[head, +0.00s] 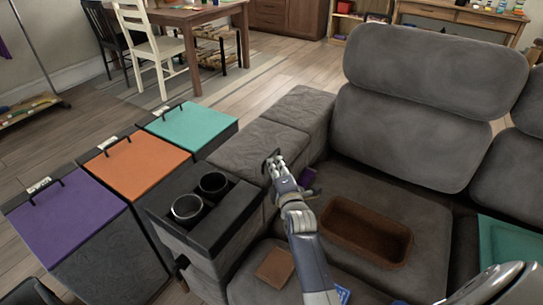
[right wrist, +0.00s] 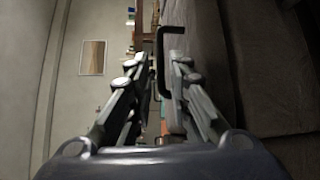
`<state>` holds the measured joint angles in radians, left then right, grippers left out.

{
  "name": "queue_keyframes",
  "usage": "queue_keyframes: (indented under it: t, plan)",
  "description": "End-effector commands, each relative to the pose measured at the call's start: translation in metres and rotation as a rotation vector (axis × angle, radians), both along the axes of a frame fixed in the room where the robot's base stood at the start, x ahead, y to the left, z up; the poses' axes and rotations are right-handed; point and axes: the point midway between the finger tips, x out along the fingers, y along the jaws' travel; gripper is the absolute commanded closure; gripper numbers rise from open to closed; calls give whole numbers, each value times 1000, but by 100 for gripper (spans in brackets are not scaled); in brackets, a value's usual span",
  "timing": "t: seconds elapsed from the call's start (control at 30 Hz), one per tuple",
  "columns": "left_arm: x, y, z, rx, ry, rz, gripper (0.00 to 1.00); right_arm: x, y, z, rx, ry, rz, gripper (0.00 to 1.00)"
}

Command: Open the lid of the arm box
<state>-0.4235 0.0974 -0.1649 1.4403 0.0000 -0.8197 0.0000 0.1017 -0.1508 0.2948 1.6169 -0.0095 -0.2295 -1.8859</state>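The arm box is the grey sofa arm with a padded lid (head: 245,140), which lies flat and closed behind the black cup holders. My right gripper (head: 273,161) is over the inner edge of this arm. In the right wrist view my right gripper (right wrist: 157,62) is open, its two fingers apart. A black bent handle (right wrist: 163,62) stands out from the grey surface and shows between and just beyond the fingertips. I cannot tell whether a finger touches it. In the head view the gripper mostly hides this handle. My left gripper is not in view.
Purple (head: 68,222), orange (head: 137,168) and teal (head: 193,128) lidded boxes stand left. A brown tray (head: 365,232) lies on the seat, and the sofa back (head: 415,135) rises behind.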

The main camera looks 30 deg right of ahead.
Motion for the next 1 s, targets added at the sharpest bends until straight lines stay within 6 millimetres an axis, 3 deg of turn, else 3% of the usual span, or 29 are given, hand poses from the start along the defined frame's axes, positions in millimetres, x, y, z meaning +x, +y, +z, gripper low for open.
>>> queue_keyframes:
  t: [0.2, 0.4, 0.83, 0.9, 1.0]
  plan:
    - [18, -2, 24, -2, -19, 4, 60, 41, -11, -7, 1, -1, 0, 82]
    - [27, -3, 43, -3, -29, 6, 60, 63, -17, -10, 2, -1, 0, 82]
    - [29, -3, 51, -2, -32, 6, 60, 71, -19, -10, 1, 2, 0, 82]
    - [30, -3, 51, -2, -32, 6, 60, 71, -19, -10, 1, 2, 0, 98]
    - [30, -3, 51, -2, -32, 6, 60, 71, -19, -10, 1, 2, 0, 100]
